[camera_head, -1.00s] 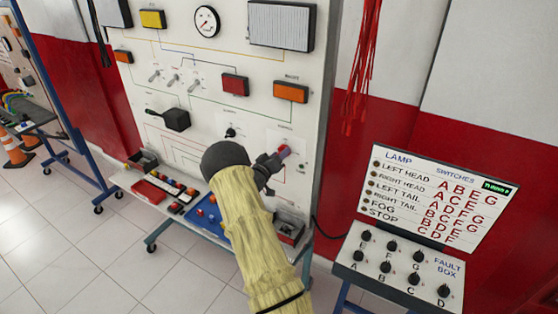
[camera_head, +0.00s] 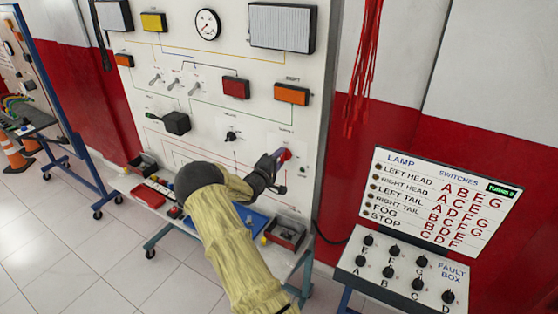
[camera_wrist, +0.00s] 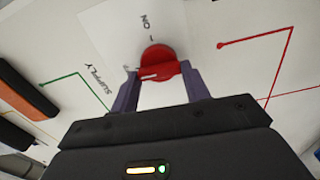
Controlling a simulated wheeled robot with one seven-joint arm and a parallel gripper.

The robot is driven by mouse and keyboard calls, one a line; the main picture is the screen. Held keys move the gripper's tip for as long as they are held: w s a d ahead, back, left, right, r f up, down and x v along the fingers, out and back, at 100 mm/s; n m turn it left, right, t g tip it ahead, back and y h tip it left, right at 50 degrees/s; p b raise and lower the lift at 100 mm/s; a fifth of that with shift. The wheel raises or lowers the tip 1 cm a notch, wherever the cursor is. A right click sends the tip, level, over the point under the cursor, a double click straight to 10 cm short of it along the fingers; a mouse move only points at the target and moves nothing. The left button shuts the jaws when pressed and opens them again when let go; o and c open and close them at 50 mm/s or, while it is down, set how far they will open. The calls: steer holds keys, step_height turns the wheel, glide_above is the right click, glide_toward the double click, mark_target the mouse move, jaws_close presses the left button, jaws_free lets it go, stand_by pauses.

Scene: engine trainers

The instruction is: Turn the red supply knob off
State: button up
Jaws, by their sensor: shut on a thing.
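The red supply knob (camera_wrist: 158,64) is on a white plate marked "SUPPLY" and "ON" in the wrist view. It also shows at the lower right of the trainer board in the head view (camera_head: 286,155). My gripper (camera_wrist: 160,80) has its two purple fingers on either side of the knob's raised red bar, shut on it. In the head view my gripper (camera_head: 277,158) reaches the board from the left. A white line shows on the bar, and the "ON" mark lies above the knob in the wrist view. The knob's lower part is partly hidden by my gripper.
A black knob (camera_head: 231,136) sits on the board left of the red one. A shelf with trays (camera_head: 286,234) runs below the board. The fault box (camera_head: 402,268) with several black knobs stands at right. A black cable hangs beside the board.

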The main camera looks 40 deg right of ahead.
steer(key=shift+n, duration=0.5)
steer(key=o, duration=1)
steer(key=b+v, duration=0.4)
steer(key=v, duration=1.3)
steer(key=shift+s+a+f+b, duration=0.1)
steer(key=shift+a+b, duration=0.15)
steer(key=shift+b, duration=0.15)
